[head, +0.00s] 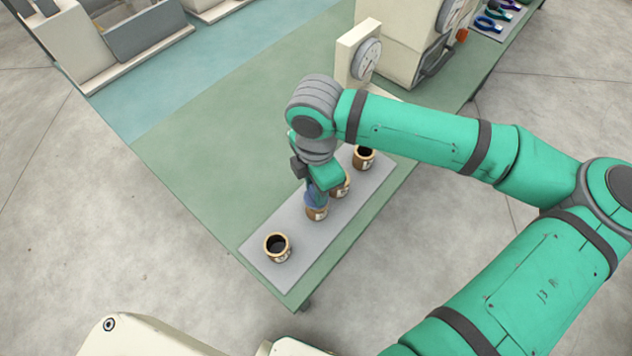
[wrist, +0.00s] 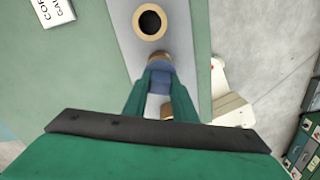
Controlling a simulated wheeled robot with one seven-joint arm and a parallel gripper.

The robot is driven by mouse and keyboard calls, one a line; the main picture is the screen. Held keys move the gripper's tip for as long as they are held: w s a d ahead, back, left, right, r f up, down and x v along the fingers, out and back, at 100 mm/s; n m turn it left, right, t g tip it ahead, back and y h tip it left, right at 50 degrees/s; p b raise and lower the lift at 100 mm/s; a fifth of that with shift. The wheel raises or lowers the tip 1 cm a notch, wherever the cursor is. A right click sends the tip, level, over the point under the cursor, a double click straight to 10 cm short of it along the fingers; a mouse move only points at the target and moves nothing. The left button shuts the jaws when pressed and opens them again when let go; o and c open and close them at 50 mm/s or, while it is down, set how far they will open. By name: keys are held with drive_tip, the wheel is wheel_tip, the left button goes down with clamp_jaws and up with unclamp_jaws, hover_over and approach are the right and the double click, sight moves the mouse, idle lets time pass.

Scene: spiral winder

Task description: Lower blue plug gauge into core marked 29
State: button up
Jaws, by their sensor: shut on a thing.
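My gripper (head: 315,188) is shut on the blue plug gauge (wrist: 160,78), whose blue body shows between the two green fingers in the wrist view. The gauge is directly over a tan core (head: 317,214), the second from the near end of the row. This core also shows past the fingertips in the wrist view (wrist: 159,56). The gauge hides its mouth, so I cannot tell whether the gauge's end is inside or just above it. The cores carry pale labels, but I cannot read a 29 on any.
The nearest core (head: 286,254) stands upright with an open dark bore. Two more cores, (head: 344,188) and (head: 366,163), stand farther along the grey strip (head: 262,262). A dial device (head: 350,47) stands beyond.

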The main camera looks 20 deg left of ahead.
drive_tip(key=shift+f, duration=0.75)
drive_tip(key=o, duration=1.2)
drive_tip(key=shift+c, duration=0.2)
drive_tip(key=shift+r, duration=0.1)
wheel_tip(320, 180, up, 11)
drive_tip(key=shift+f, duration=0.2)
